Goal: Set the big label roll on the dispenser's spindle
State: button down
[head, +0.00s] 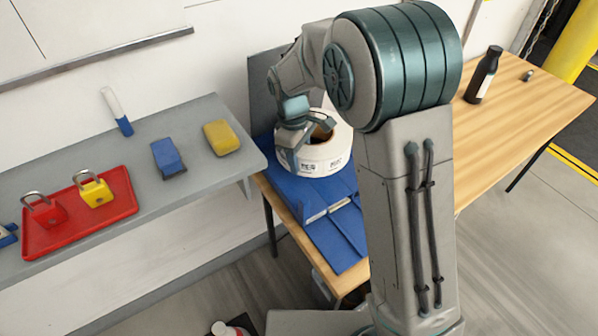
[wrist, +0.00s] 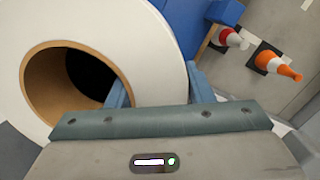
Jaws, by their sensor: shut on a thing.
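The big label roll (head: 330,160) is white with printed labels on its side and a brown cardboard core. It is over the blue dispenser (head: 335,240) on the wooden table, lying with its core opening upward. My gripper (head: 307,143) is shut on the roll's wall. In the wrist view, the roll (wrist: 120,30) fills the upper left. There, one finger of my gripper (wrist: 158,90) is at the core and the other is outside the rim. The spindle is hidden; I cannot tell whether the roll is around it or resting on anything.
A grey shelf (head: 200,180) at left holds a red tray (head: 125,215) with padlocks, a blue item (head: 168,157) and a yellow item (head: 221,137). A black bottle (head: 484,75) stands on the table (head: 530,110).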

notch_tip(320, 180, down, 6)
jog(key=shift+r, duration=0.1)
jog(key=shift+w+a+f, duration=0.1)
jog(key=shift+w+f, duration=0.1)
jog(key=shift+f, duration=0.2)
jog(key=shift+f, duration=0.15)
jog(key=c, duration=0.7)
grip_release()
jog(key=shift+s, duration=0.1)
